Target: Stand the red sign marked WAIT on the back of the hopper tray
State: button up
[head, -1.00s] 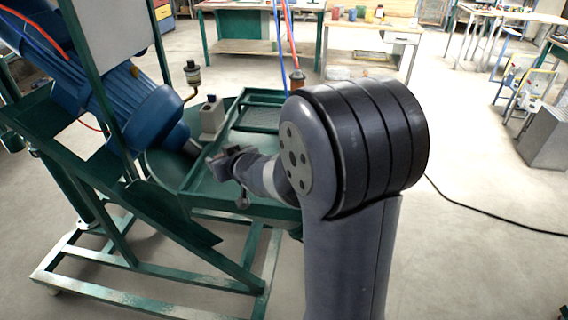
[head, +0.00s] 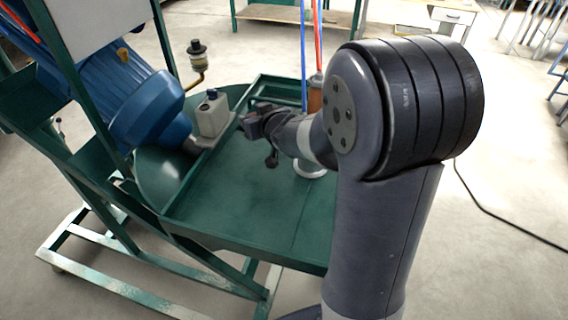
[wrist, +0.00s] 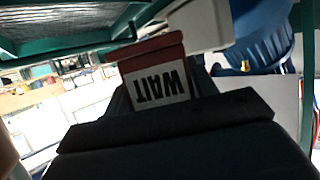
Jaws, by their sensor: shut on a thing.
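The red sign (wrist: 152,72) shows in the wrist view, with a white panel reading WAIT upside down in the picture. My gripper (wrist: 165,108) is shut on it, its dark jaws across the sign's lower part in the picture. In the head view, my gripper (head: 254,118) is over the back left part of the green hopper tray (head: 240,205), just right of a grey canister. The sign cannot be made out there. Whether the sign touches the tray cannot be told. A green frame with mesh (wrist: 65,25) shows beyond it in the wrist view.
The grey canister (head: 213,116) stands close to my gripper, beside the blue motor (head: 150,110). A copper-coloured cylinder (head: 315,95) with blue and red hoses stands at the tray's back right. The tray's middle and front are bare.

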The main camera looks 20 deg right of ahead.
notch_tip(320, 180, down, 9)
jog(key=shift+r+b, duration=0.1)
jog(key=shift+b, duration=0.35)
jog(key=shift+f+b, duration=0.4)
jog(key=shift+b, duration=0.05)
jog(key=shift+s+f+b, duration=0.15)
jog(key=shift+f+b, duration=0.15)
jog(key=shift+b, duration=0.05)
